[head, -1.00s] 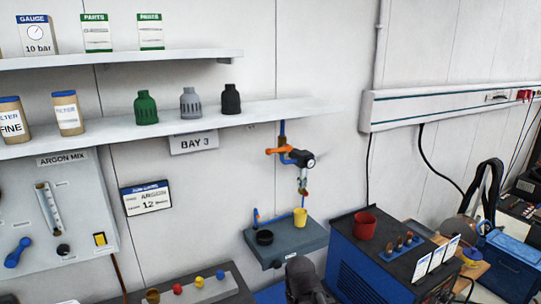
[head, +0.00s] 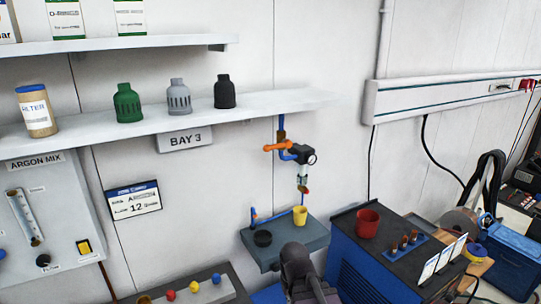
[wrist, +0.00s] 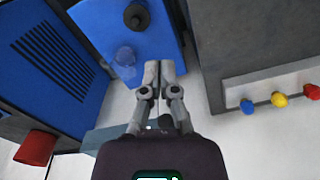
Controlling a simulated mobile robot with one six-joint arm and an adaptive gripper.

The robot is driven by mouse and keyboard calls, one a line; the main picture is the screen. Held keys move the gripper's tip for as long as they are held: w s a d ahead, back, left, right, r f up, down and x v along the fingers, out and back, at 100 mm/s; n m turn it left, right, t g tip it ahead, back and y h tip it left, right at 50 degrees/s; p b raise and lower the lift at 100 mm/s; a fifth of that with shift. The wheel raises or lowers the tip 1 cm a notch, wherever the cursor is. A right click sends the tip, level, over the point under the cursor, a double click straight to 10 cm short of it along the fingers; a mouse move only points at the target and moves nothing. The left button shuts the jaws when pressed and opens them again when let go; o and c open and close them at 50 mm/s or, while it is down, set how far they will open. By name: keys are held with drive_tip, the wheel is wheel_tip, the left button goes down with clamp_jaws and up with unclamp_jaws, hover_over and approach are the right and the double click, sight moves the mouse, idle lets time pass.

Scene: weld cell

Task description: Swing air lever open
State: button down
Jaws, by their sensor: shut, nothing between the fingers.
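The air lever (head: 277,146) is orange and sits on the blue air pipe on the back wall, above a small grey wall shelf. It lies roughly level, pointing left from the pipe, beside a dark gauge (head: 311,158). My gripper (wrist: 159,66) shows in the wrist view with its two grey fingers together and nothing between them. In the head view, my dark arm shows at the bottom centre, below and well apart from the lever; the fingertips are hidden there. The lever is not visible in the wrist view.
A long shelf (head: 75,138) with bottles is upper left.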

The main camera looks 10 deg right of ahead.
drive_tip(key=shift+w, duration=0.15)
drive_tip(key=w+d+r+n+t+h+b, duration=0.1)
drive_tip(key=w+d+r+n+t+h, duration=0.2)
drive_tip(key=w+n+h, duration=0.35)
drive_tip(key=w+d+r+n+h+b, duration=0.2)
drive_tip(key=w+d+r+n+h, duration=0.25)
drive_tip(key=w+n+h, duration=0.2)
drive_tip(key=w+a+r+n+t+h+b, duration=0.1)
drive_tip(key=w+a+r+n+t+h, duration=0.3)
drive_tip(key=a+r, duration=0.4)
drive_tip(key=w+a+r+n+t+h+b, duration=0.1)
drive_tip(key=w+a+r+n+t+h, duration=0.4)
drive_tip(key=w+a+r+n, duration=0.2)
wheel_tip(320, 180, up, 2)
drive_tip(key=shift+a+r+n, duration=0.1)
drive_tip(key=shift+a+n, duration=0.4)
drive_tip(key=shift+n, duration=0.7)
drive_tip(key=shift+d, duration=0.1)
